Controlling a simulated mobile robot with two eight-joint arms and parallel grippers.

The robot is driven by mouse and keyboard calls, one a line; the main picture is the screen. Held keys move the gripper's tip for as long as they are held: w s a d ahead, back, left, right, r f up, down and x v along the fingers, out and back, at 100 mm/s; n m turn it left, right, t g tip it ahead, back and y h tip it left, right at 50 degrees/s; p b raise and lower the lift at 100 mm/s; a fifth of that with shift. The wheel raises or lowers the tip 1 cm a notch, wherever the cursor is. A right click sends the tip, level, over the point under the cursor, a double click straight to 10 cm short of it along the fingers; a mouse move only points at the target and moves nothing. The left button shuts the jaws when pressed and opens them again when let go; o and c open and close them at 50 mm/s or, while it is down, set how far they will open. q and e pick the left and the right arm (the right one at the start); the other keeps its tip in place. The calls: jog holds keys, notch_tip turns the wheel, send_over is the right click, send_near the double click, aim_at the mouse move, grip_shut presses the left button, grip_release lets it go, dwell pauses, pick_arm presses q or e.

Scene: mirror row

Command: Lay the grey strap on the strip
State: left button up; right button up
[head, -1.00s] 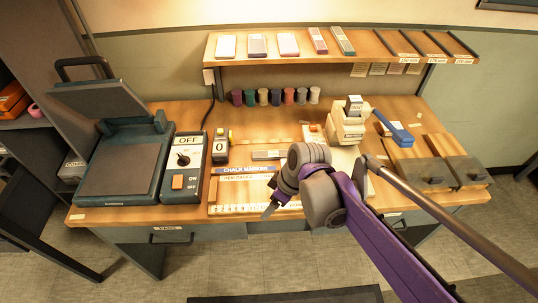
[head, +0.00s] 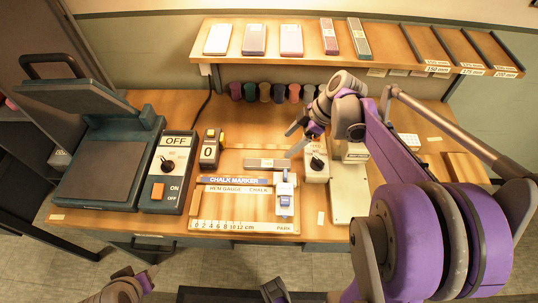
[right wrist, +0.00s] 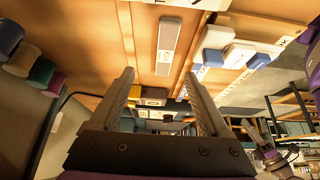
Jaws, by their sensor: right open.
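The grey strap (head: 266,163) is a short flat bar with a pale label. It lies on the bench just behind the chalk marker board. It also shows in the right wrist view (right wrist: 170,45), beyond the fingertips and apart from them. The strip, which I take to be the white numbered scale (head: 243,226), runs along the front of that board. My right gripper (head: 294,139) is open and empty, above the bench, behind and right of the strap. In the right wrist view its two fingers (right wrist: 158,78) stand wide apart. Parts of my left arm may show at the bottom; its fingers are unclear.
A blue and white device (head: 285,193) stands at the board's right end, near the strap. A white switch box (head: 316,163) is right of the strap. The counter (head: 210,148) and the OFF switch box (head: 170,172) stand left. Coloured spools (head: 264,92) line the back under the shelf (head: 390,50).

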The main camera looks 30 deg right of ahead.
send_near(267, 163)
jog(key=f, duration=0.1)
jog(key=w+f, duration=0.1)
jog(key=shift+a+f, duration=0.15)
jog(key=shift+f, duration=0.2)
jog(key=x, duration=0.4)
jog(key=shift+s+a+b, duration=0.15)
jog(key=shift+a+b, duration=0.2)
jog(key=shift+a, duration=0.1)
jog(key=shift+a+f, duration=0.2)
jog(key=shift+f, duration=0.2)
grip_shut()
